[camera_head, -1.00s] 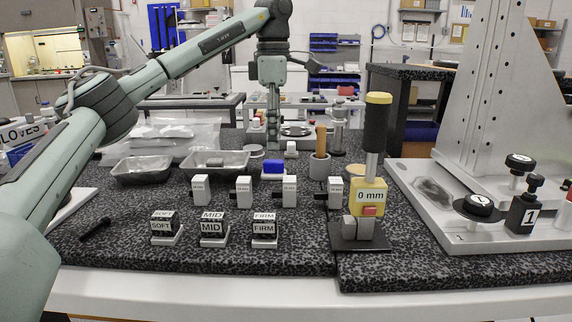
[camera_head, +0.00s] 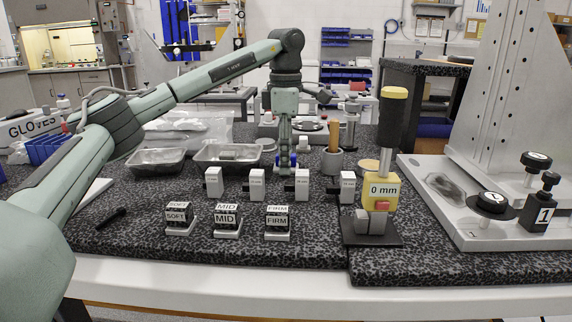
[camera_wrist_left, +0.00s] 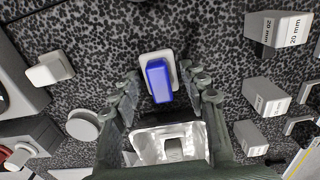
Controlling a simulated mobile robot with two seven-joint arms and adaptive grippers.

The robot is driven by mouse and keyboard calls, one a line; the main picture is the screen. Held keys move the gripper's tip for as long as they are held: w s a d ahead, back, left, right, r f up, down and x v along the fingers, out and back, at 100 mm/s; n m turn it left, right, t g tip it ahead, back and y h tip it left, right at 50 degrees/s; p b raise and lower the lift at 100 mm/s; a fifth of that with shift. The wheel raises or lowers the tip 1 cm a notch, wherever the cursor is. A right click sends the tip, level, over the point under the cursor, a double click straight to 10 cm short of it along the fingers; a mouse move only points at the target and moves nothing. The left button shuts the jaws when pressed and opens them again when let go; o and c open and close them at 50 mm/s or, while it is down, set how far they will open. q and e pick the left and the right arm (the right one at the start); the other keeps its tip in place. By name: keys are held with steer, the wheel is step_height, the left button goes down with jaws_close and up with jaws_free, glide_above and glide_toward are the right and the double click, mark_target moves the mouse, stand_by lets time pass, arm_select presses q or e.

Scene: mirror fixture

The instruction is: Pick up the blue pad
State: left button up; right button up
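The blue pad (camera_wrist_left: 159,82) sits on a small white holder (camera_wrist_left: 153,58) on the speckled mat, in the upper middle of the left wrist view. My left gripper (camera_wrist_left: 164,76) is open, with its fingers on either side of the pad and bare gaps between them and it. Nothing is in its grasp. In the head view my left gripper (camera_head: 285,164) points down over the pad's place and hides most of it; only bits of blue show beside the fingers. How far the fingertips are above the pad is hard to tell. My right gripper is not in view.
A metal tray (camera_head: 228,153) stands left of the gripper, a grey cup with a tan stick (camera_head: 332,162) to the right. White blocks (camera_head: 257,184) and SOFT, MID and FIRM blocks (camera_head: 226,220) stand in front. A yellow 0 mm tool (camera_head: 381,191) and metal fixture (camera_head: 470,225) are right.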

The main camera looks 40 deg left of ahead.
arm_select(q)
steer(key=c, duration=0.6)
steer(key=shift+o, duration=0.2)
steer(key=shift+r, duration=0.15)
steer(key=shift+r, duration=0.55)
steer(key=r, duration=0.1)
steer(key=s+r, duration=0.1)
steer(key=r, duration=0.1)
steer(key=shift+a+r, duration=0.1)
steer(key=shift+r, duration=0.15)
steer(key=s+a+r, duration=0.1)
steer(key=s+r, duration=0.5)
steer(key=s, duration=0.4)
steer(key=shift+s, duration=0.3)
